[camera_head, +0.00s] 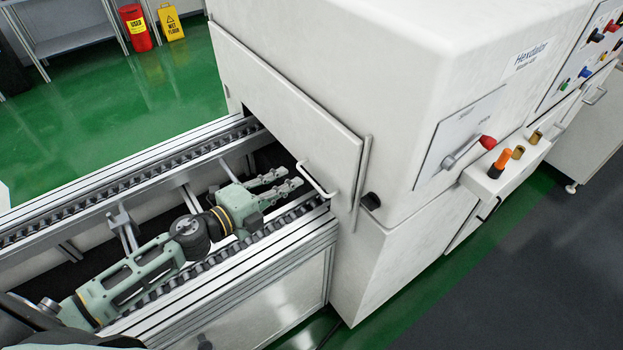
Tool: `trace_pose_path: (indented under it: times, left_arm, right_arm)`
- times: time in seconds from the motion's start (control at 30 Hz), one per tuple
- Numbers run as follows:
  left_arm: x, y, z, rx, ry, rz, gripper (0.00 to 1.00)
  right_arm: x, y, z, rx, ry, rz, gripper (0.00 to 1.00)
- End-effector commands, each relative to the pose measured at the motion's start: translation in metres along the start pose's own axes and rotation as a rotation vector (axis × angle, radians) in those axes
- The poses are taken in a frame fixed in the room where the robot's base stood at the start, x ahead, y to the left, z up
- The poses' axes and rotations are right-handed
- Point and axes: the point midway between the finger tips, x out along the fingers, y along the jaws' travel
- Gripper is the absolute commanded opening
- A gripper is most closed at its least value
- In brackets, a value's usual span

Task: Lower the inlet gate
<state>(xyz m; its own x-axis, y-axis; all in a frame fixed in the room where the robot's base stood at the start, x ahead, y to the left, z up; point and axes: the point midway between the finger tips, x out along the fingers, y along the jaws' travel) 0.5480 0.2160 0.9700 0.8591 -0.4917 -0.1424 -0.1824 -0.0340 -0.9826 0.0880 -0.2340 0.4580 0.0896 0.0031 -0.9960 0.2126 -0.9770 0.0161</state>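The inlet gate (285,112) is a white panel on the left face of the white machine. It is raised, with a dark opening under its lower edge above the conveyor. A pale bar handle (316,181) sticks out near its lower right corner. My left gripper (293,184) is over the conveyor, just left of the handle. Its two fingers are spread apart with nothing between them. The fingertips are close to the handle; I cannot tell whether they touch it. My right gripper is not in view.
The conveyor (95,212) runs along both rails into the machine. A lever with a red knob (487,142) and an orange-topped cylinder (501,163) are on the machine's front. A red bin (136,28) and a yellow wet floor sign (170,22) stand far back on open green floor.

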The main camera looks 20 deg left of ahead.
Motion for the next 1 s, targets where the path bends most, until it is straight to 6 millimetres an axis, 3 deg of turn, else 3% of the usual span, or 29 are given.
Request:
trace_pose_path:
  times: [0.1,0.27,0.7,1.0]
  left_arm:
    - [-0.002,0.007,-0.004,0.109,0.100,0.053,0.15]
    - [0.003,0.011,-0.008,0.146,0.139,0.074,0.15]
    - [0.065,0.016,-0.017,0.141,0.137,0.072,0.15]
    - [0.073,0.018,-0.018,0.142,0.138,0.073,0.15]
  right_arm:
    - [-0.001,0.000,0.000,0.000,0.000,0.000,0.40]
    - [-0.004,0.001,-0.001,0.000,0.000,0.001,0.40]
    - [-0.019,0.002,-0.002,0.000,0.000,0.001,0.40]
    - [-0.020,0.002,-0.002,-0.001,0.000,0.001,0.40]
